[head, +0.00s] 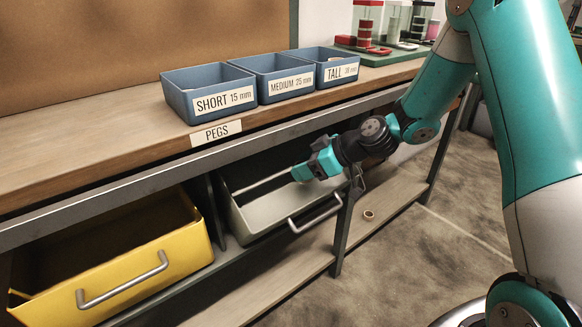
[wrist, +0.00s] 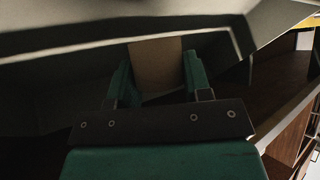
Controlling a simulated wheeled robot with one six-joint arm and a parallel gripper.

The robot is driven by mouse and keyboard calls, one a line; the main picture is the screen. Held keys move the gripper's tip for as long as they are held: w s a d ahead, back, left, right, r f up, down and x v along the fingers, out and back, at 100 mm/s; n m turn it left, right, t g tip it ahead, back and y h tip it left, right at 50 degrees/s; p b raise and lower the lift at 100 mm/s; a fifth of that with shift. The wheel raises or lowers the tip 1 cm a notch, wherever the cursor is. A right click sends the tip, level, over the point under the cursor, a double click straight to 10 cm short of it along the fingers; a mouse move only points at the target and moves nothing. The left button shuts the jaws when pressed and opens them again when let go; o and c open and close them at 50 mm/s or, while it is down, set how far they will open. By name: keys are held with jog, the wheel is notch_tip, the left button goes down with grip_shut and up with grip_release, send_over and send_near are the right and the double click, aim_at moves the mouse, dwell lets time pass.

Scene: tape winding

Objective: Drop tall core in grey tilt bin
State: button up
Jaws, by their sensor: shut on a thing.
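The grey tilt bin (head: 285,210) is tipped open under the bench, to the right of the yellow bin. My gripper (head: 305,171) reaches in over its opening from the right. In the wrist view my gripper's green fingers (wrist: 156,75) are shut on a tan core (wrist: 156,62), which stands between them. The grey bin's walls (wrist: 60,85) surround it there, dark and in shadow. In the head view the core is hidden by the gripper and the bin. Whether the core touches the bin cannot be told.
The yellow tilt bin (head: 150,268) is open at the left. Blue trays labelled SHORT (head: 210,92), MEDIUM (head: 284,78) and TALL (head: 335,72) stand on the bench above. A small tan ring (head: 368,214) lies on the lower shelf, right of a dark bench leg (head: 343,232).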

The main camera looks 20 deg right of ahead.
aim_at(296, 164)
jog(key=shift+w+a+f, duration=0.1)
jog(key=shift+w+a, duration=0.85)
jog(key=shift+a, duration=0.3)
jog(key=shift+w+a+f+b, duration=0.15)
jog(key=shift+f+b, duration=0.15)
jog(key=shift+b, duration=0.2)
jog(key=shift+f+b, duration=0.3)
jog(key=o, duration=1)
jog(key=shift+r, duration=0.1)
jog(key=shift+c, duration=0.2)
jog(key=shift+r, duration=0.1)
